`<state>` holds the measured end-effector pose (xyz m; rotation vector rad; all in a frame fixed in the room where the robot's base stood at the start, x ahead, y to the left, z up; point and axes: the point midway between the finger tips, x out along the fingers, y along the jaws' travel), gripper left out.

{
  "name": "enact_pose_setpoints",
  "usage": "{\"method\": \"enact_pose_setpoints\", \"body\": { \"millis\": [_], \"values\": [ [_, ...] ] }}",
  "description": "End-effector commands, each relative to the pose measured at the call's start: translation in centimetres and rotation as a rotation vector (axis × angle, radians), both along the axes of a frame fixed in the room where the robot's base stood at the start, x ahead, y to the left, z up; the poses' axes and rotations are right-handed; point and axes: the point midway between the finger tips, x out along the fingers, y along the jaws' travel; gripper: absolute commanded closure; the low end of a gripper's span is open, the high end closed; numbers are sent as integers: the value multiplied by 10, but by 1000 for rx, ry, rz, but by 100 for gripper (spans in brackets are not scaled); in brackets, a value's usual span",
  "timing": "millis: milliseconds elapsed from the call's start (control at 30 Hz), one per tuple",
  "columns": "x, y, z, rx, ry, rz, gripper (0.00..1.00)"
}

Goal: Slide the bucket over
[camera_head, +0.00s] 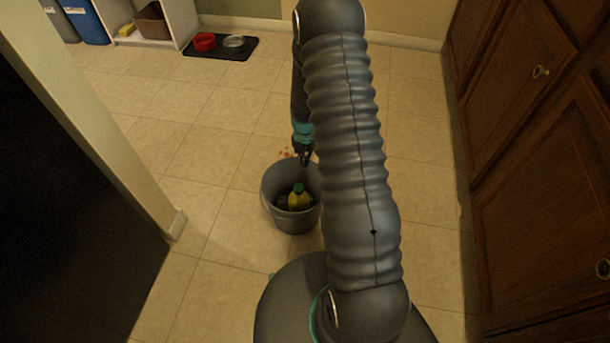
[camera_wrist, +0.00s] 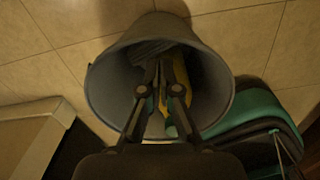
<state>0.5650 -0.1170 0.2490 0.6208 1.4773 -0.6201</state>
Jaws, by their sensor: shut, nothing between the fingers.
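A grey bucket (camera_head: 292,218) stands upright on the tiled floor, just in front of my base. It holds a yellow bottle with a green cap (camera_head: 298,198) and some dark items that I cannot make out. My gripper (camera_head: 305,158) points down at the bucket's far rim, and my arm hides part of the bucket's right side. In the wrist view the bucket (camera_wrist: 105,85) opens toward the camera. There my gripper (camera_wrist: 160,65) is shut and empty, with its fingers seen against the bucket's opening. I cannot tell whether the fingers touch the bucket.
A wall end (camera_head: 160,190) stands to the left and wooden cabinets (camera_head: 540,170) line the right. Small brown bits (camera_head: 285,153) lie on the floor behind the bucket. A dark mat (camera_head: 215,52) with a red bowl (camera_head: 204,42) lies farther back. The tiles between are clear.

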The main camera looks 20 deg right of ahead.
Motion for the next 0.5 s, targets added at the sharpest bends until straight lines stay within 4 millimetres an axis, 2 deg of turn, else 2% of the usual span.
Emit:
{"method": "enact_pose_setpoints", "body": {
  "millis": [167,500],
  "values": [
    [-1,0,-18,1,6,16,100],
    [-1,0,-73,1,6,14,100]
  ]
}}
